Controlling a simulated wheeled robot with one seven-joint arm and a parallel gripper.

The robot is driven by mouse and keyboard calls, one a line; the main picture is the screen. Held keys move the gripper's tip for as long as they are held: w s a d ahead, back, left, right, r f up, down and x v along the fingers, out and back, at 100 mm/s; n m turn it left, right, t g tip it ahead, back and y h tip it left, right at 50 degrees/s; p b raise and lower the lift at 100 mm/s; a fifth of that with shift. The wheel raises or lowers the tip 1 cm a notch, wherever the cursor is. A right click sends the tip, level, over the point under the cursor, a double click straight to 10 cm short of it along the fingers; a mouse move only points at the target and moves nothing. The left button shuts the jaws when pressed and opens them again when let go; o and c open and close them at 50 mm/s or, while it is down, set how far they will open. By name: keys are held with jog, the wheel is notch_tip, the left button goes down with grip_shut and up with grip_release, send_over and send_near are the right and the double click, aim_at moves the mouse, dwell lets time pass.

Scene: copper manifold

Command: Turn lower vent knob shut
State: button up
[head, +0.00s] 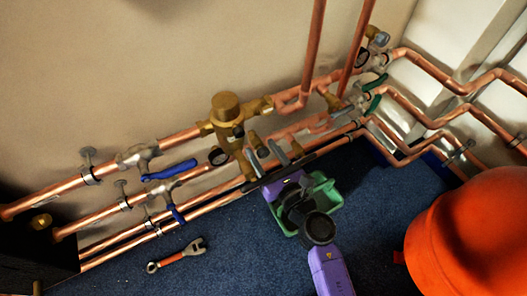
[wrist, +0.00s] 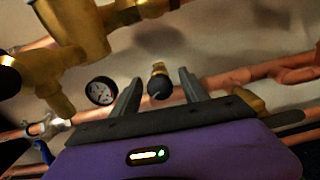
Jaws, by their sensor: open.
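A small black knob (wrist: 159,88) on a brass stem shows in the wrist view, near the middle. It lies between the two grey fingers of my gripper (wrist: 160,76). The fingers are apart, with a visible gap on each side of the knob, and I see no contact. In the head view my gripper (head: 265,146) reaches up to the pipes just right of the brass valve body (head: 226,118). The knob is hard to make out there among fingers and pipes. I cannot tell how far the knob is turned.
A round gauge (wrist: 100,91) sits left of the fingers. Copper pipes run along the wall. Blue lever handles (head: 169,170) are at left, green handles (head: 375,84) at right. A green tray (head: 325,193) is below my gripper. A wrench (head: 176,255) and an orange object (head: 470,235) flank open blue floor.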

grip_shut()
